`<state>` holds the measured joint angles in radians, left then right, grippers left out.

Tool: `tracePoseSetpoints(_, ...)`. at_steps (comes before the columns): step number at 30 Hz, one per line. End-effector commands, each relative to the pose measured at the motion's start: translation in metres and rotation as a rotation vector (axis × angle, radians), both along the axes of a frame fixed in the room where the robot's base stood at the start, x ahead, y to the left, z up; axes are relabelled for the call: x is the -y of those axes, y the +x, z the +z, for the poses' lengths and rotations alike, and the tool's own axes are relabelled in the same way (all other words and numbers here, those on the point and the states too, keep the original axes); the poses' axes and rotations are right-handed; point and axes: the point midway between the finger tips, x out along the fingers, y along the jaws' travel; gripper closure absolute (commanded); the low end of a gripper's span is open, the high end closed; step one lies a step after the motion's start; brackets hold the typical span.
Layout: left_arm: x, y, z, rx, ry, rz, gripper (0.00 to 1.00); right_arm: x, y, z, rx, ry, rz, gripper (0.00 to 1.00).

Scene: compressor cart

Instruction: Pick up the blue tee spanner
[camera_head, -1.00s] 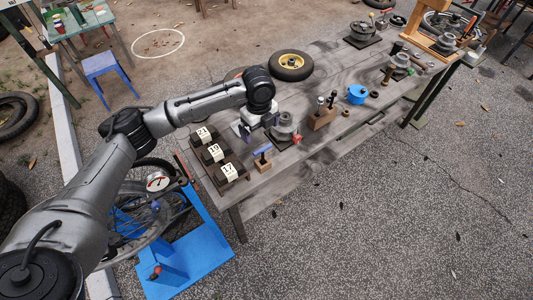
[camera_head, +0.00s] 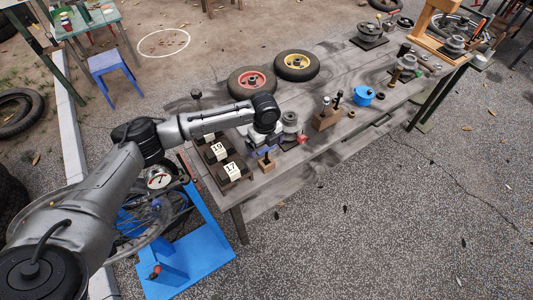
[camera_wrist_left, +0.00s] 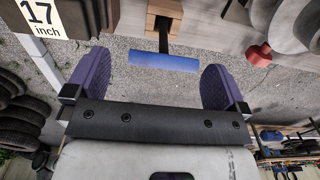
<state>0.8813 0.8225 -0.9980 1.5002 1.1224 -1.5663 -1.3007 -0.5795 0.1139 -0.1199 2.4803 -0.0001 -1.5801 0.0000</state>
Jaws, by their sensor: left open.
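The blue tee spanner stands in a small wooden block. Its blue crossbar (camera_wrist_left: 163,61) shows in the left wrist view, with a dark stem running into the wooden block (camera_wrist_left: 165,16). My left gripper (camera_wrist_left: 155,80) is open, with its two purple fingers on either side of the bar. In the head view my left gripper (camera_head: 265,143) is low over the front edge of the table, above the wooden block (camera_head: 266,163), and largely covers the spanner. My right gripper is not in view.
Dark blocks labelled with inch sizes (camera_head: 232,172) stand left of the spanner. A grey metal part (camera_head: 290,122) and a red knob (camera_head: 303,139) are close on the right. A wooden holder with upright tools (camera_head: 326,119) is farther right. Wheels (camera_head: 252,79) lie behind.

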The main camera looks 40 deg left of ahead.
Motion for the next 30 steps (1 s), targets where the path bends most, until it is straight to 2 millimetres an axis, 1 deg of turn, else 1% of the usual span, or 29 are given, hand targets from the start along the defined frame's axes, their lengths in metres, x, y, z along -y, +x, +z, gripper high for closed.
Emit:
tracePoseSetpoints(9, 0.003, 0.003, -0.041, -0.002, 0.002, 0.0, 0.0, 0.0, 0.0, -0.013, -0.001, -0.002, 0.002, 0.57)
tracePoseSetpoints(12, 0.003, 0.004, -0.046, 0.0, 0.001, 0.0, 0.0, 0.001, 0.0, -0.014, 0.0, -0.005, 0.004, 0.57)
tracePoseSetpoints(18, 0.003, 0.004, -0.046, 0.0, 0.001, 0.0, 0.0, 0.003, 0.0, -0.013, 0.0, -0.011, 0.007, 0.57)
tracePoseSetpoints(30, 0.003, 0.004, -0.046, 0.0, 0.001, 0.0, 0.38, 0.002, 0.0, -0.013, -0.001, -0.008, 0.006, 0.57)
